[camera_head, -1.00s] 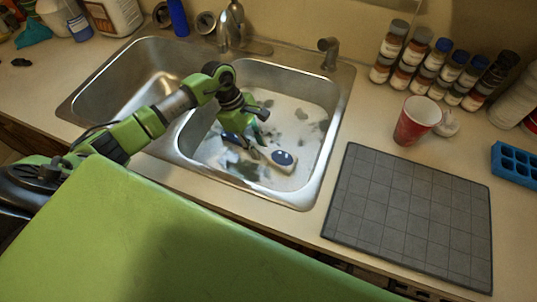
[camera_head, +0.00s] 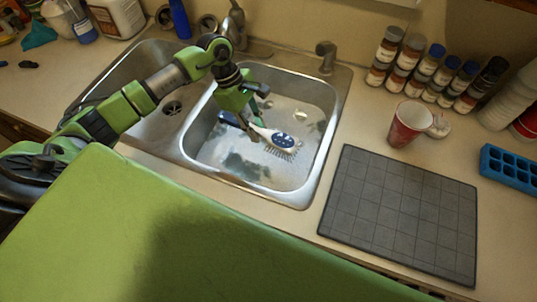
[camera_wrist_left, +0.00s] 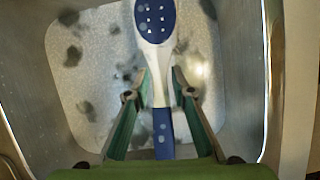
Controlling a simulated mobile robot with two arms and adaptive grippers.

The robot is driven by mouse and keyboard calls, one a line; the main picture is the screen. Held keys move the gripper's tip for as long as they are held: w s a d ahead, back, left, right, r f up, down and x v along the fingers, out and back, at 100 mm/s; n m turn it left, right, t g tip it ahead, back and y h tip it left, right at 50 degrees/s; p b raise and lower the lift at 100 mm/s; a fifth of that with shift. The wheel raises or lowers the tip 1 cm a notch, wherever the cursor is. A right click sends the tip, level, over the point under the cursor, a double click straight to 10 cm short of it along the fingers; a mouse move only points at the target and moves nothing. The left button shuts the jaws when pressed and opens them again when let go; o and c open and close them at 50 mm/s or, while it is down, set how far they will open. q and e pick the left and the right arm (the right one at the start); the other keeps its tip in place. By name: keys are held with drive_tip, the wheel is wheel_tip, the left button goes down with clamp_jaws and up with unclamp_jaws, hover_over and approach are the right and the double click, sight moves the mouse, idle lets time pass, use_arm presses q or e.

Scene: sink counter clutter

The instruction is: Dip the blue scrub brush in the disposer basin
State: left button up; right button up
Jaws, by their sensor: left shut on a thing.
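The blue and white scrub brush (camera_head: 282,140) is in the right-hand sink basin (camera_head: 226,172), over wet-looking water with dark patches. Its white bristles face down and its blue head points right; I cannot tell exactly how far they are above the surface. My left gripper (camera_head: 252,124) reaches down into that basin and is shut on the brush around its handle. In the left wrist view the brush (camera_wrist_left: 156,20) runs between the two fingers (camera_wrist_left: 160,82), with drops on its blue parts. My right gripper is not in view.
The left-hand basin (camera_head: 130,82) is empty, with a drain (camera_head: 172,108). A faucet (camera_head: 236,28) and a soap pump (camera_head: 326,55) stand behind. A grey mat (camera_head: 400,215), red cup (camera_head: 408,124), several bottles (camera_head: 424,68) and a blue tray (camera_head: 510,168) are on the right.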

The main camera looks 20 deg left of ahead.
sight(264, 132)
use_arm(q)
drive_tip(key=shift+r+p, duration=1.05)
drive_tip(key=shift+r, duration=1.7)
drive_tip(key=shift+d, duration=0.1)
